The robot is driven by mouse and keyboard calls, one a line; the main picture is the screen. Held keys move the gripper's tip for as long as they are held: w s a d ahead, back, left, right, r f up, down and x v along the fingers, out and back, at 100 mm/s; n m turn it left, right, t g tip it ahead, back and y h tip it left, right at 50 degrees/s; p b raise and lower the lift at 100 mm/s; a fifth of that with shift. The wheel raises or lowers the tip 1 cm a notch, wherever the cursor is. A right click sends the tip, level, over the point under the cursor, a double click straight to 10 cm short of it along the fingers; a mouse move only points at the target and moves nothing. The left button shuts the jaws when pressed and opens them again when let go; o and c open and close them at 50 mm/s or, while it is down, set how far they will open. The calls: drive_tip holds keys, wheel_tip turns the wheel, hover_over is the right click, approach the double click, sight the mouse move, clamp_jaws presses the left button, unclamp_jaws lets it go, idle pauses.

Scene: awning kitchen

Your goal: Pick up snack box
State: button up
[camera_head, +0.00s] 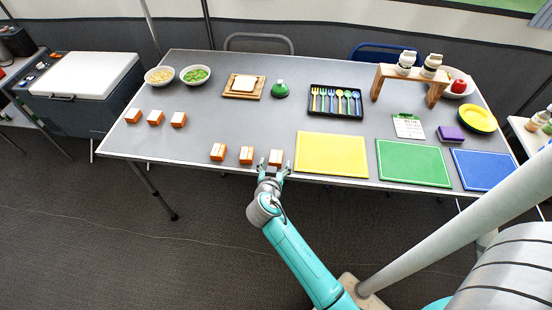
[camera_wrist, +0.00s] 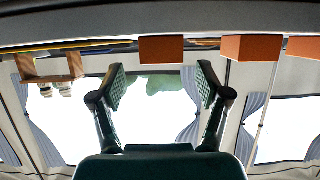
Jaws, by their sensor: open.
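Small orange-and-white snack boxes stand on the grey table in two groups. Three are near the front edge: a left one (camera_head: 218,152), a middle one (camera_head: 246,155) and a right one (camera_head: 276,158). Three more (camera_head: 155,117) are at the far left. My gripper (camera_head: 274,169) is open and empty at the front edge, right before the right box. In the wrist view, which looks upside down, that box (camera_wrist: 161,49) shows ahead, between the lines of the spread fingers (camera_wrist: 162,82). Its neighbours (camera_wrist: 251,47) show to the right. I cannot tell the exact gap.
A yellow mat (camera_head: 331,155) lies close right of the nearest box, then green (camera_head: 413,163) and blue (camera_head: 486,170) mats. The table between the box groups is clear.

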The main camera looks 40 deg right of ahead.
sight(276, 157)
drive_tip(key=x, duration=0.5)
drive_tip(key=shift+w, duration=0.1)
drive_tip(key=c, duration=1.2)
drive_tip(key=shift+c, duration=0.2)
drive_tip(key=shift+r, duration=0.15)
